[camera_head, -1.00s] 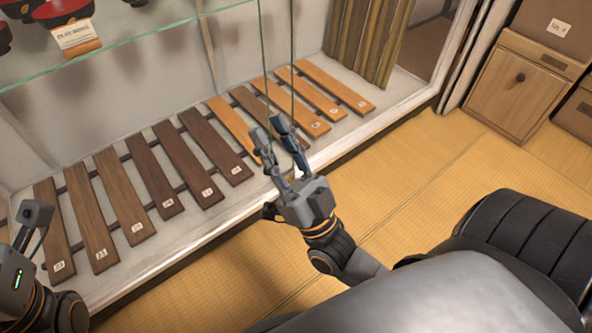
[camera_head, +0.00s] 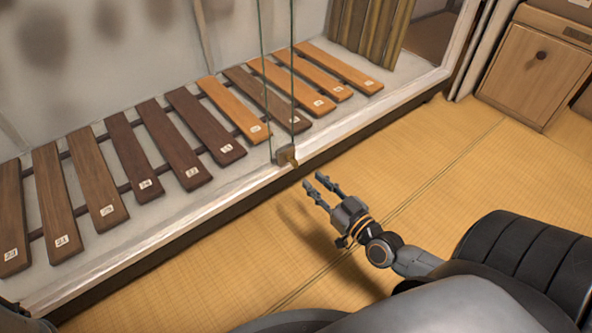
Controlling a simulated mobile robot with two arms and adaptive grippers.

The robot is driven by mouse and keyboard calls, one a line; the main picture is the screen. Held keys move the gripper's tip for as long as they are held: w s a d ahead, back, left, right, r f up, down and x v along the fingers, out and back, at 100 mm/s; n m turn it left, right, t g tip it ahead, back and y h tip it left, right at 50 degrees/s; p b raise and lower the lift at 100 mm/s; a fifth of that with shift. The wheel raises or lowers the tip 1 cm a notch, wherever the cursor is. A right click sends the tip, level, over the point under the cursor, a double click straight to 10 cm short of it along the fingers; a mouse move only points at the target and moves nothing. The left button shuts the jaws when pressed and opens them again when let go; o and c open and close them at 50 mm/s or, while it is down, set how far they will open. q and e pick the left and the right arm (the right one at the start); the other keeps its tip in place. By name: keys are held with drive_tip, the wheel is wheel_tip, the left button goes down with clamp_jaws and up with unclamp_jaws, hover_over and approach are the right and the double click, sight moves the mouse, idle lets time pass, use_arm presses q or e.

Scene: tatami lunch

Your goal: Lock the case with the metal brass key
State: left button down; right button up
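The case is a glass-fronted display case with a pale base ledge (camera_head: 205,212) and two overlapping glass panes. A small brown and grey lock fitting (camera_head: 286,156) sits at the bottom of the pane edges, by the front rail. I cannot make out a separate brass key; whether one is in the lock is too small to tell. My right gripper (camera_head: 315,181) is just below and right of the lock, apart from it. Its two fingers are spread with nothing visible between them. My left gripper is out of view.
Several numbered wooden slats (camera_head: 120,155) lie in a row inside the case. A wooden cabinet (camera_head: 533,72) stands at the upper right. The tatami floor (camera_head: 440,150) in front of the case is clear.

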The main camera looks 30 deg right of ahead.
sight(296, 165)
drive_tip(key=w, duration=0.2)
drive_tip(key=w+b, duration=0.1)
drive_tip(key=w, duration=0.2)
drive_tip(key=w+b, duration=0.1)
drive_tip(key=w, duration=0.2)
drive_tip(key=shift+w+a, duration=0.25)
drive_tip(key=shift+a, duration=0.1)
clamp_jaws()
